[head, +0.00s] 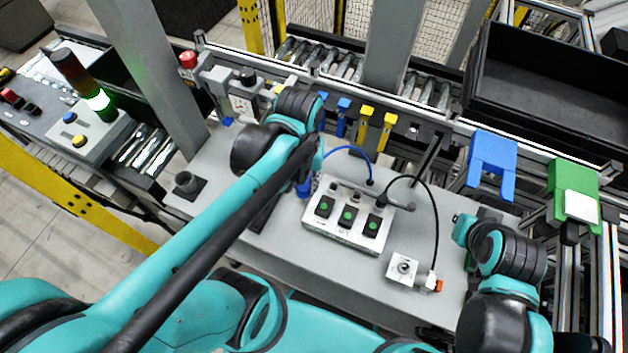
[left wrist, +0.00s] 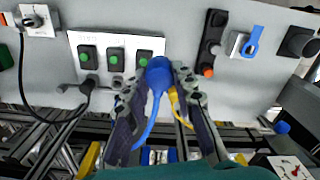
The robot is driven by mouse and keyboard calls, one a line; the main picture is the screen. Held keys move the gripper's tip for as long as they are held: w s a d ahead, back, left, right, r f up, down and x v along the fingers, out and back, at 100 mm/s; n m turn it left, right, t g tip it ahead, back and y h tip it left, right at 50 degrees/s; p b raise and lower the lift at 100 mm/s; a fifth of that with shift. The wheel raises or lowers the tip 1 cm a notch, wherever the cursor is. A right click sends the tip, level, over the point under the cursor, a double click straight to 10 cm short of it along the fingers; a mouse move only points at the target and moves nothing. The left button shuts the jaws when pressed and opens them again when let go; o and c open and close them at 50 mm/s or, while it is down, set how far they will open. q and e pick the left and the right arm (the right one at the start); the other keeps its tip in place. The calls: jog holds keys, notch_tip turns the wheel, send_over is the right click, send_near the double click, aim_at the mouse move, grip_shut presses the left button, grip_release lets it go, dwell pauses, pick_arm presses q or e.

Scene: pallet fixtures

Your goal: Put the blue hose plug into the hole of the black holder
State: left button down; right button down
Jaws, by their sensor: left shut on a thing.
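The blue hose plug (left wrist: 158,72) is between the fingers of my left gripper (left wrist: 160,80), which is shut on it. The plug shows in the head view (head: 304,188) below my left wrist, left of the switch box, with a thin blue hose running right from it. The black holder (head: 185,184) is a short round cup on a square base near the left end of the grey table. It also shows at the right in the left wrist view (left wrist: 298,42), apart from the plug. My right arm is at the right; its fingers are not clear.
A switch box (head: 347,218) with green buttons stands mid-table. A black cable loops to a small socket box (head: 403,268). In the left wrist view, a black bar (left wrist: 212,38) and a blue-and-white part (left wrist: 243,45) lie between plug and holder.

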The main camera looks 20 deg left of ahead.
pick_arm(q)
jog(key=s+a+p, duration=0.1)
jog(key=s+a, duration=0.4)
jog(key=a, duration=0.9)
jog(key=shift+s, duration=0.15)
dwell(0.5)
jog(key=shift+s+a+f+b, duration=0.1)
jog(key=shift+f+b, duration=5.6)
jog(key=shift+f, duration=1.55)
jog(key=shift+f+b, duration=1.15)
jog(key=shift+f, duration=0.35)
jog(key=c, duration=1.2)
grip_release()
